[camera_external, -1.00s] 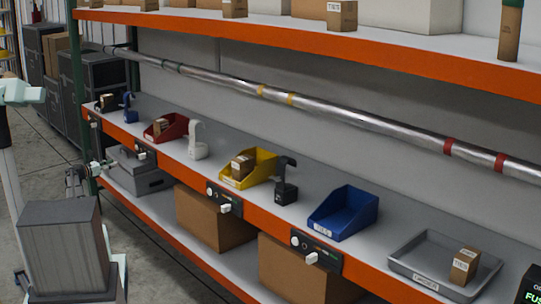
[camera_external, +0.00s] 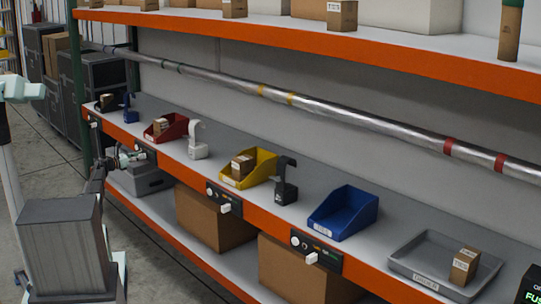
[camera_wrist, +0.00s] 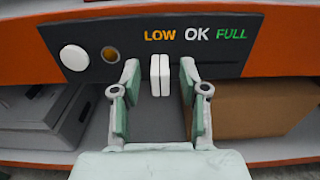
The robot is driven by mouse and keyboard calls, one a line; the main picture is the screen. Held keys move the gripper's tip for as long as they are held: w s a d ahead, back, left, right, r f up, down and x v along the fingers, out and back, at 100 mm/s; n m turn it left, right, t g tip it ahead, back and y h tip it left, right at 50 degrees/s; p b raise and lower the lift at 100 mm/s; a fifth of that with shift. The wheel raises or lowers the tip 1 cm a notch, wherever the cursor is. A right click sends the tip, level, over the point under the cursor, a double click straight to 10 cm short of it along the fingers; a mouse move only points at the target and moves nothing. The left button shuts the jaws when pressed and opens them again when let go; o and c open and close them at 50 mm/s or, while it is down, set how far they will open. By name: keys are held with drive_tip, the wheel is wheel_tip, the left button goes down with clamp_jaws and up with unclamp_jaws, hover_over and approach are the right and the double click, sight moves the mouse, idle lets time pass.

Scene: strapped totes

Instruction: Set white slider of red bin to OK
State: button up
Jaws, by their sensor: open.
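The red bin (camera_external: 165,130) stands on the shelf with a small brown box in it. A dark panel (camera_external: 147,153) sits on the shelf's orange edge below it. In the wrist view the panel (camera_wrist: 215,56) reads LOW, OK and FULL. The white slider (camera_wrist: 160,75) is below LOW, left of OK. My gripper (camera_wrist: 159,80) is open, with one finger on each side of the slider and a gap to each. In the external view my gripper (camera_external: 128,158) is close in front of the panel, and its fingertips are hard to make out.
A white round button (camera_wrist: 74,57) and a small amber lamp (camera_wrist: 110,54) are left of the slider. A grey case (camera_wrist: 38,118) and a brown carton (camera_wrist: 250,108) lie below the panel. The yellow bin (camera_external: 255,172) and blue bin (camera_external: 345,213) stand farther right along the shelf.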

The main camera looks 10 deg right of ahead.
sight(149, 156)
drive_tip(key=shift+w+d, duration=0.3)
drive_tip(key=shift+d, duration=0.25)
clamp_jaws()
drive_tip(key=shift+s+d, duration=0.35)
drive_tip(key=shift+s, duration=0.3)
drive_tip(key=shift+s+d, duration=0.3)
drive_tip(key=shift+s, duration=0.3)
drive_tip(key=shift+s+d, duration=0.35)
drive_tip(key=shift+s, duration=0.3)
drive_tip(key=shift+w, duration=0.1)
unclamp_jaws()
